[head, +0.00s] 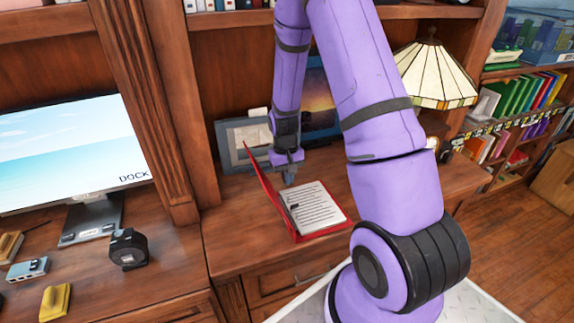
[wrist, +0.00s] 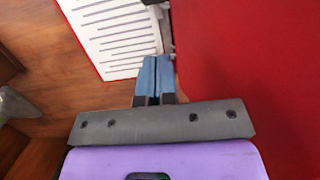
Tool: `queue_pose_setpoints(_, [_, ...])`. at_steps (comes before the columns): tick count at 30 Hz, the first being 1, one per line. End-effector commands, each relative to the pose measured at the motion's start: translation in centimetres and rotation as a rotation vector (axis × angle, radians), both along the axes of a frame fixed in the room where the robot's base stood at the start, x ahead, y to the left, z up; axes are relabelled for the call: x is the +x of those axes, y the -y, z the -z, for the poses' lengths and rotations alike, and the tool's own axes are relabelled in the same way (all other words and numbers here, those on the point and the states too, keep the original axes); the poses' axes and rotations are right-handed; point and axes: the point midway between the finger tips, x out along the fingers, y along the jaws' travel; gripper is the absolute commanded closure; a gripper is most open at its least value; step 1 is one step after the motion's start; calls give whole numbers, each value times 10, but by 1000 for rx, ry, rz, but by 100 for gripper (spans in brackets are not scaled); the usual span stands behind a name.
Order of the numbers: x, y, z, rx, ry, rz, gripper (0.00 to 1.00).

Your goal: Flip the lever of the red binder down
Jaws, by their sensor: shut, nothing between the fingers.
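The red binder (head: 266,197) lies open on the wood desk, its cover raised on the left and printed pages (head: 318,208) on the right. My gripper (head: 289,178) is above the binder near the top of its spine. In the wrist view, my gripper (wrist: 157,64) is shut with its blue fingertips together and nothing between them. The fingertips are beside a grey metal part (wrist: 163,25), which looks like the ring mechanism, between the pages (wrist: 115,35) and the red cover (wrist: 245,60). The lever's position is not clear; a small dark part (head: 293,207) shows at the pages' left edge.
A picture frame (head: 235,143) stands behind the binder and a lamp (head: 434,75) stands at the back right. A monitor (head: 70,150) and a black tape dispenser (head: 128,249) are on the left. Some desk right of the binder is clear.

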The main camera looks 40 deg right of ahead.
Motion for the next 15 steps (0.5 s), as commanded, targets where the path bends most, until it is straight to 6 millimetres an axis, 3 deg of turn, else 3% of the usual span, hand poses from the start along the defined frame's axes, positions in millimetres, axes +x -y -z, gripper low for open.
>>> queue_pose_setpoints(4, [-7, -2, 24, 1, -3, 1, 100])
queue_pose_setpoints(9, [-27, -7, 33, 0, -2, 1, 100])
queue_pose_setpoints(15, [-36, -10, 38, 0, 0, 1, 100])
